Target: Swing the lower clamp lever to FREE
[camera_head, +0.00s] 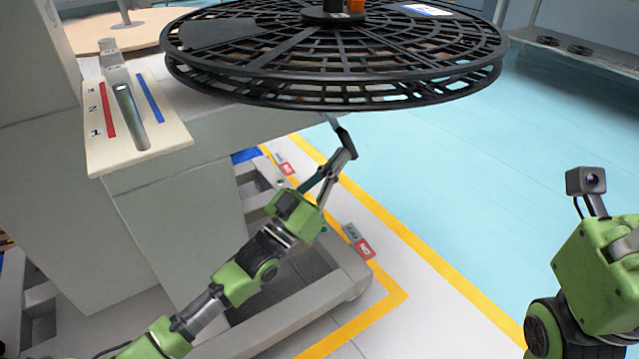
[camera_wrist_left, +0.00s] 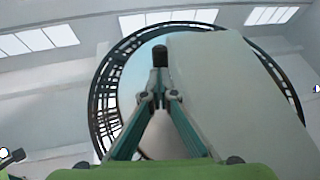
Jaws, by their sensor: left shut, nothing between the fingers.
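The lower clamp lever (camera_head: 345,141) shows as a dark grip on a pale metal arm just below the near rim of the big black reel. In the left wrist view a dark round-ended piece (camera_wrist_left: 160,56), seemingly the lever's grip, stands just past my fingertips. My left gripper (camera_head: 343,160) is shut with nothing between its fingers. Its tips are at or very near the lever; I cannot tell whether they touch. In the left wrist view, the fingers (camera_wrist_left: 158,96) converge just below the dark piece. The lever's pivot is hidden under the reel. My right gripper's fingers are out of view.
The black reel (camera_head: 335,98) overhangs the workspace above my left gripper. The grey station cabinet (camera_head: 180,215) stands left, with a slotted panel (camera_head: 165,145) on top. Small red-and-white labels (camera_head: 358,241) show near its base. Pale blue floor (camera_head: 470,180) is open to the right.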

